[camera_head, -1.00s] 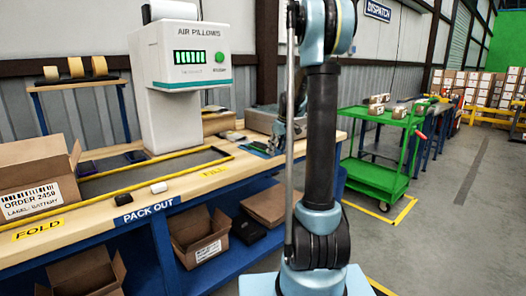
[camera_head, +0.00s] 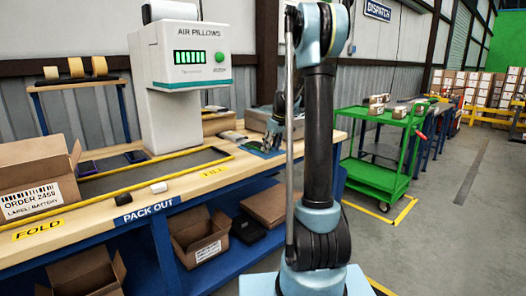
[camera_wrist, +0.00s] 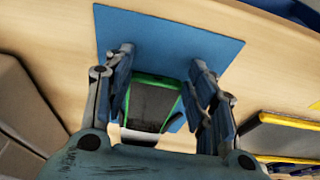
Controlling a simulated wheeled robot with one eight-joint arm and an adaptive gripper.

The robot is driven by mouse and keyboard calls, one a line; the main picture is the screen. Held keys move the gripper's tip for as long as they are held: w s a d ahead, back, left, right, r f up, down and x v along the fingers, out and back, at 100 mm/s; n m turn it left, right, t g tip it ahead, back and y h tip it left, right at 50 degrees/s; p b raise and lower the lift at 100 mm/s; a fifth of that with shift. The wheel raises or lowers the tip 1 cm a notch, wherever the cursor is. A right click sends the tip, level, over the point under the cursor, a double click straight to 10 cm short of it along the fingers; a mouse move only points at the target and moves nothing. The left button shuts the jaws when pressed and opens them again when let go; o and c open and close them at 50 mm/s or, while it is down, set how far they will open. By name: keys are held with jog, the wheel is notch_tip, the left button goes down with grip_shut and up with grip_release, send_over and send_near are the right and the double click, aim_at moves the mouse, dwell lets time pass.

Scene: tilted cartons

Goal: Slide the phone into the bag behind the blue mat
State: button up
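The blue mat (camera_wrist: 215,45) lies on the wooden bench; part of it shows in the head view (camera_head: 264,149). A dark phone-like slab with a green rim (camera_wrist: 154,105) is between my fingers in the wrist view, over the mat. My gripper (camera_wrist: 162,60) is open, with one finger on each side of the slab. I cannot tell whether either finger touches it. In the head view my gripper (camera_head: 278,128) is low over the mat, partly hidden by my arm. A flat grey item (camera_head: 231,137) lies beside the mat; I cannot tell if it is the bag.
The yellow-edged dark strip (camera_head: 190,163) runs along the bench to the left. A white air pillow machine (camera_head: 180,85) stands on the bench.

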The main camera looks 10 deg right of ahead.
aim_at(252, 143)
jog(key=shift+w+a, duration=0.4)
jog(key=shift+w, duration=0.15)
jog(key=shift+w+a, duration=0.1)
jog(key=shift+w, duration=0.05)
jog(key=shift+w+a, duration=0.75)
jog(key=shift+w, duration=0.25)
jog(key=shift+w+a, duration=0.7)
jog(key=shift+w, duration=0.25)
jog(key=shift+w, duration=0.1)
jog(key=shift+w+a, duration=0.75)
jog(key=shift+w, duration=0.25)
jog(key=shift+w+a, duration=0.7)
jog(key=shift+w, duration=0.25)
jog(key=shift+w+a, duration=0.1)
jog(key=shift+w+a, duration=0.6)
jog(key=shift+w, duration=0.25)
jog(key=shift+s, duration=0.1)
